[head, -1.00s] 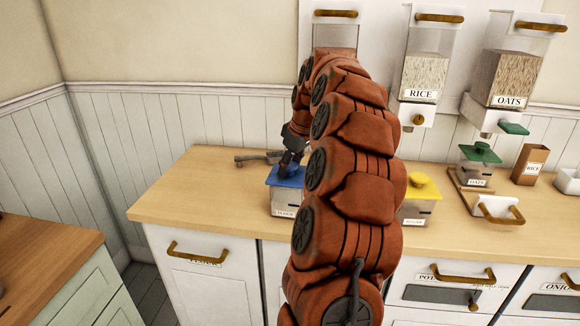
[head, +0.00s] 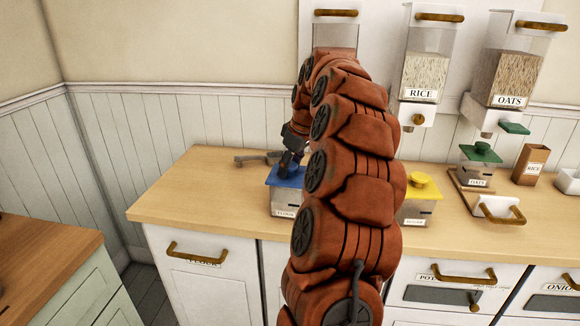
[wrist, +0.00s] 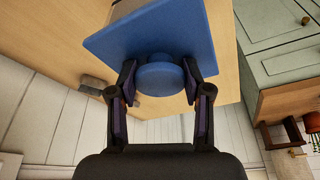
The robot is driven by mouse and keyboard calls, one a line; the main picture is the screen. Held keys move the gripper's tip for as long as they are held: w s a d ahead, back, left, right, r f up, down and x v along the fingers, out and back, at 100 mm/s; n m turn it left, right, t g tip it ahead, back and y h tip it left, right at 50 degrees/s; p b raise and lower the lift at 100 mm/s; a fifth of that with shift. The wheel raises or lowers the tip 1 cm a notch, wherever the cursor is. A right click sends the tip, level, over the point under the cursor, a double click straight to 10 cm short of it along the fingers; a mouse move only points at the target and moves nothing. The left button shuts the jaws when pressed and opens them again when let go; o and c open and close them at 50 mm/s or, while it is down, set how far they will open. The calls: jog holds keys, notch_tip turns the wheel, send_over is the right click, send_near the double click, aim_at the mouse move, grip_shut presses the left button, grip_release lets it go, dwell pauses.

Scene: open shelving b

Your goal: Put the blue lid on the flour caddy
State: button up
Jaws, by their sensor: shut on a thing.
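The blue lid (head: 287,177) sits on top of the flour caddy (head: 284,202), a clear box labelled FLOUR at the counter's front edge. In the wrist view the square blue lid (wrist: 150,35) with its round knob fills the upper middle and hides most of the caddy. My gripper (wrist: 160,78) is shut on the lid's knob, one finger on each side. In the head view my gripper (head: 290,160) reaches down onto the lid from behind. Whether the lid is fully seated cannot be told.
A grey-handled tool (head: 258,158) lies on the counter (head: 180,190) behind the caddy. A yellow-lidded caddy (head: 417,205) and a green-lidded oats caddy (head: 480,165) stand to the right. The counter left of the flour caddy is clear.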

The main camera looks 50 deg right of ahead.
jog(key=shift+f+b, duration=0.55)
dwell(0.9)
jog(key=o, duration=1.3)
jog(key=shift+c, duration=0.2)
jog(key=shift+r, duration=0.15)
jog(key=shift+r+p, duration=1.35)
jog(key=shift+r, duration=2.05)
jog(key=shift+a, duration=0.1)
